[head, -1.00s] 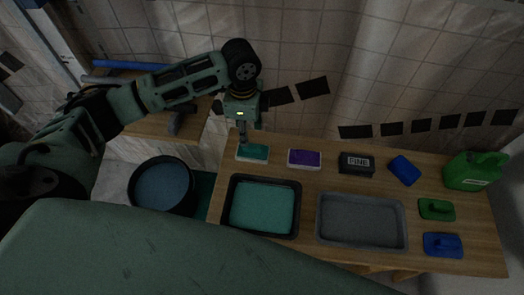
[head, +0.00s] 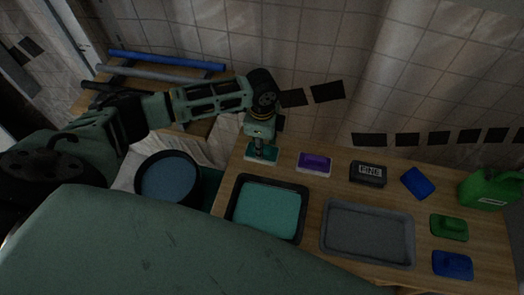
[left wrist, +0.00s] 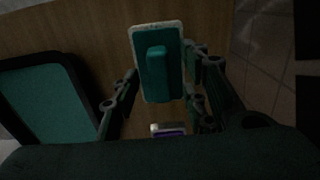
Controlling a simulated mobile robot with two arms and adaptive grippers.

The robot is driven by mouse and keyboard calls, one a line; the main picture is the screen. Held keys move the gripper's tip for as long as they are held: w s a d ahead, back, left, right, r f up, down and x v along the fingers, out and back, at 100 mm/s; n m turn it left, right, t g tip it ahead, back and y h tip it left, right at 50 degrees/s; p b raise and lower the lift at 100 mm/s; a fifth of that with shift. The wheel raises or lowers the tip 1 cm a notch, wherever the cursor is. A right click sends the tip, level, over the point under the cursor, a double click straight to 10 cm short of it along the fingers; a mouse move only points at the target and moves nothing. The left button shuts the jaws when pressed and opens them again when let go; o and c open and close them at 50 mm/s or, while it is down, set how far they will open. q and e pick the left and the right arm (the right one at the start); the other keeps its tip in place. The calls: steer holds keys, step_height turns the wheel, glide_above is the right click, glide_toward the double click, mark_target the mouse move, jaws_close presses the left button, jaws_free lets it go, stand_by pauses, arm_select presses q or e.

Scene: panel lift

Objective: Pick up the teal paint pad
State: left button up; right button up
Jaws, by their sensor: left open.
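The teal paint pad (head: 272,156) lies on the wooden table, behind the tray of teal paint. In the left wrist view the pad (left wrist: 158,82) shows its raised teal handle and pale edge. My left gripper (head: 261,151) points down over the pad and partly covers it in the head view. In the left wrist view the open fingers of my left gripper (left wrist: 161,85) stand on either side of the pad. I cannot tell whether they touch it. My right gripper is not in view.
The teal paint tray (head: 240,232) is in front of the pad. A purple pad (head: 315,163) and a black block (head: 368,173) stand to the right. A grey tray (head: 368,234), a green can (head: 490,188) and a blue-filled bucket (head: 168,181) are also near.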

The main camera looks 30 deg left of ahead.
arm_select(q)
jaws_close()
stand_by(0.3)
steer(key=shift+r, duration=0.55)
step_height(320, 180, up, 3)
steer(key=shift+w+f, duration=0.1)
steer(key=shift+f, duration=0.05)
steer(key=w+d+r+b, duration=0.2)
steer(key=d+r, duration=0.5)
steer(key=d, duration=0.4)
steer(key=shift+w+d+r, duration=0.15)
steer(key=shift+w+d, duration=0.05)
steer(key=shift+w, duration=0.15)
